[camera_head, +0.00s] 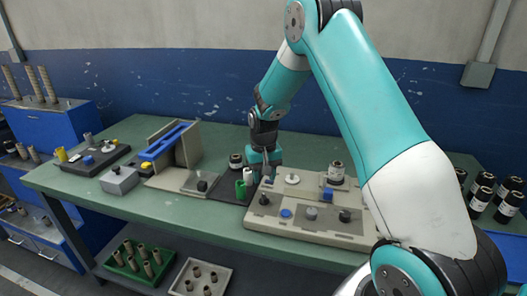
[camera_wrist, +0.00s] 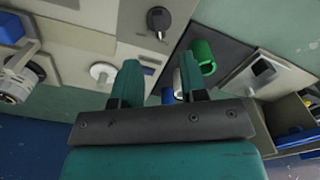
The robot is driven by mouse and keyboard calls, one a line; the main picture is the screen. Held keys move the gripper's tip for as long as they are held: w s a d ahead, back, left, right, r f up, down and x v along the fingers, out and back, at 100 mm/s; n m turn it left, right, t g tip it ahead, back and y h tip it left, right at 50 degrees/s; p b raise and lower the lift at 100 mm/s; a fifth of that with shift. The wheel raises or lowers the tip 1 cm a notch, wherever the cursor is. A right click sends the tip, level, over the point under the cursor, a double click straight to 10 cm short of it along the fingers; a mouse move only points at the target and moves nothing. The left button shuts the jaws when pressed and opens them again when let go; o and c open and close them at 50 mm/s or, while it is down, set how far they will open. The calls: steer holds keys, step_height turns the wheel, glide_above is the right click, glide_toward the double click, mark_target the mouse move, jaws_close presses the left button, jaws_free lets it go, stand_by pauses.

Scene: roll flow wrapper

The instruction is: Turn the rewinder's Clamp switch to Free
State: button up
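A beige machine panel (camera_head: 310,225) lies on the green bench and carries several knobs and buttons. A black rotary knob (camera_head: 264,199) sits near its left front corner; it also shows at the top of the wrist view (camera_wrist: 158,20), with a pointer-like mark. Another black knob (camera_head: 345,215) is toward its right. No label is legible, so I cannot tell which is the Clamp switch. My gripper (camera_head: 265,177) points down above the panel's back left edge, behind the first knob. In the wrist view my gripper (camera_wrist: 160,82) has its fingers apart with nothing held.
A white disc (camera_head: 292,179) and a dark roll (camera_head: 336,173) stand on the panel. A beige machine with a blue bar (camera_head: 166,140) is further left. Dark rolls (camera_head: 509,206) stand at right.

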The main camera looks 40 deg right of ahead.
mark_target(263, 195)
step_height(263, 195, up, 10)
steer(key=shift+r+b, duration=0.2)
steer(key=shift+b, duration=0.15)
steer(key=shift+a, duration=0.1)
steer(key=s+a+r+n, duration=0.3)
steer(key=s+a+r, duration=0.15)
steer(key=a, duration=0.45)
steer(key=s+a+r+n+y, duration=0.1)
steer(key=s+a+n, duration=0.1)
steer(key=s+a, duration=0.3)
steer(key=s+a+r+n+y, duration=0.1)
steer(key=s+a+n, duration=0.2)
steer(key=s, duration=0.8)
steer(key=s+a+r+n+y, duration=0.1)
steer(key=s+a+n+y, duration=0.1)
steer(key=s+a, duration=0.5)
steer(key=shift+s+a+r+n, duration=0.25)
steer(key=shift+s+r+n, duration=0.05)
steer(key=shift+s+n, duration=0.4)
